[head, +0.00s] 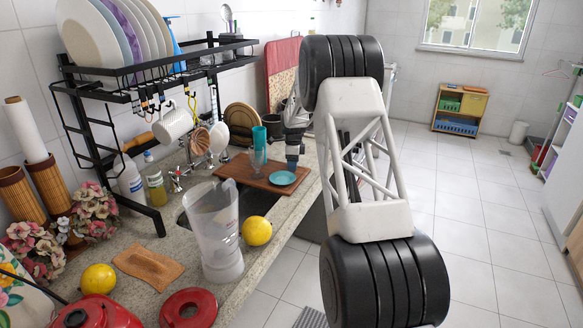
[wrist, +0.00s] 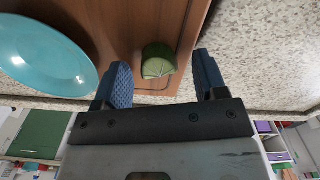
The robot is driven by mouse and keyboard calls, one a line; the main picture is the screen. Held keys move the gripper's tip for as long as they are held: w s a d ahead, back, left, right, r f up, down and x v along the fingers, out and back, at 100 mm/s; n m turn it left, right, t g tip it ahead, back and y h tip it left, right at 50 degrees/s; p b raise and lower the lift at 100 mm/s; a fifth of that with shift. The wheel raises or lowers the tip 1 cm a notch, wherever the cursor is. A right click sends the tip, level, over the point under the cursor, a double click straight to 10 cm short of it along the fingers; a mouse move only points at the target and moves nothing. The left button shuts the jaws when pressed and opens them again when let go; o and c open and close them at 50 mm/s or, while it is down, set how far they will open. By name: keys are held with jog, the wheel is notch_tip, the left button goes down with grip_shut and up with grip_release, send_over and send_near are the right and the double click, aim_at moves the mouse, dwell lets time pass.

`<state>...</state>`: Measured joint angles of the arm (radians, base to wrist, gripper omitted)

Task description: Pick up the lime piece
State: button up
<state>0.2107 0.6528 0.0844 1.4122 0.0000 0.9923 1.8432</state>
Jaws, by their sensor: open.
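The lime piece (wrist: 158,60) is a small green wedge with a paler cut face. It lies on the brown wooden board (wrist: 120,22) near the board's edge in the wrist view. My gripper (wrist: 161,62) is open, with its two blue fingers to the left and right of the lime. I cannot tell whether the fingertips are down at the lime's height; neither finger visibly touches it. In the head view my gripper (head: 292,160) is over the right end of the board (head: 240,175), and I cannot make out the lime there.
A teal plate (wrist: 45,55) lies close to the left finger; it also shows in the head view (head: 283,178). A tall pitcher (head: 215,240), a yellow fruit (head: 257,231) and the sink lie nearer. The loaded rack (head: 150,75) stands left.

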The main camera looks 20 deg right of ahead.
jog(key=c, duration=1.2)
jog(key=shift+r, duration=0.15)
jog(key=shift+r, duration=1.35)
jog(key=shift+s+r, duration=0.15)
jog(key=shift+r, duration=0.2)
jog(key=s+a, duration=0.1)
jog(key=s, duration=0.4)
jog(key=s+a+r, duration=0.1)
jog(key=s, duration=0.4)
jog(key=s+a, duration=0.1)
jog(key=s, duration=0.4)
jog(key=shift+s+a+r, duration=0.15)
